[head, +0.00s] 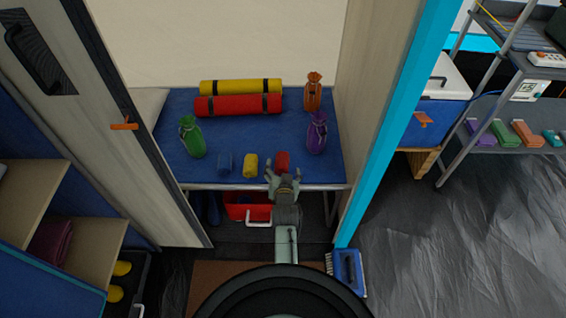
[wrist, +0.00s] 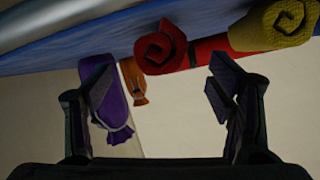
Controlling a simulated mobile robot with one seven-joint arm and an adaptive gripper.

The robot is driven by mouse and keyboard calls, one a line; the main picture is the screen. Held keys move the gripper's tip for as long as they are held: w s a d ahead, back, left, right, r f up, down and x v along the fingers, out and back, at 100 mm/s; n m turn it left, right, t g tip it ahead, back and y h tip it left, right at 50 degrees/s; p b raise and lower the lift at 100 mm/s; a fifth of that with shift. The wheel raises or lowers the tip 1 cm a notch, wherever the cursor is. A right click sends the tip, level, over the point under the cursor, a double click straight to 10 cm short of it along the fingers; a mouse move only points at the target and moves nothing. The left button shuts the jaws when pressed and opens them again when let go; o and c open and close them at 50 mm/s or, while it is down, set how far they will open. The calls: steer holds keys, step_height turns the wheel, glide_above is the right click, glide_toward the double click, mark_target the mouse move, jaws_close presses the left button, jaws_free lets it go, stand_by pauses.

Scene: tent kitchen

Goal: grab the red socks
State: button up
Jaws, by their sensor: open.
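The red socks (head: 282,160) are a small roll near the front edge of the blue bed pad (head: 240,181), at the right end of a row of small rolls. In the wrist view, which looks upside down, the red socks (wrist: 160,48) show a spiral end in the upper middle, between the fingers. My gripper (head: 283,173) is open and empty just in front of them. In the wrist view its fingers (wrist: 158,90) are spread wide, with a gap to the roll. I cannot tell the exact distance.
Yellow (head: 250,165) and blue (head: 224,163) rolls lie left of the red socks. A purple bag (head: 317,137) stands close to their right. Behind are a green bag (head: 191,138), an orange bag (head: 313,92), and long red (head: 228,106) and yellow (head: 232,87) rolls. Walls flank the bed.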

mark_target(283, 163)
steer(key=x, duration=0.5)
steer(key=shift+w+d, duration=0.15)
steer(key=c, duration=1.1)
